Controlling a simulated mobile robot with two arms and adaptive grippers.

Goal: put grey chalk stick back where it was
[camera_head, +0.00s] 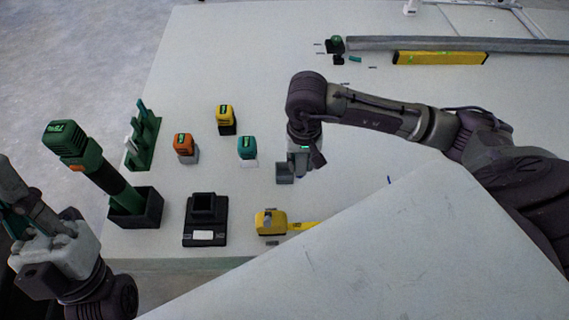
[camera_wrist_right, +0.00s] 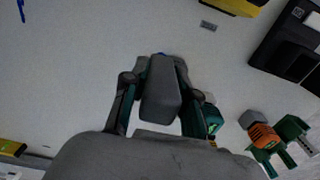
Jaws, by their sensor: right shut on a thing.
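My right gripper (camera_head: 296,176) reaches over the middle of the white table. In the right wrist view, its two fingers (camera_wrist_right: 157,82) are shut on a grey, block-like stick (camera_wrist_right: 160,98), which I take as the grey chalk stick. The stick points away from the palm. In the head view, a grey block (camera_head: 285,172) shows at the fingertips; I cannot tell whether it touches the table. A bit of blue shows just past the stick's tip. My left gripper (camera_head: 28,215) is at the lower left, partly cut off; its fingers are unclear.
Orange (camera_head: 184,143), yellow (camera_head: 226,114) and teal (camera_head: 247,147) capped blocks stand left of the right gripper. A yellow tape measure (camera_head: 270,222), black holder (camera_head: 205,210) and green tool (camera_head: 98,172) are nearer. A large pale sheet (camera_head: 410,255) covers the lower right. A yellow level (camera_head: 440,58) lies behind.

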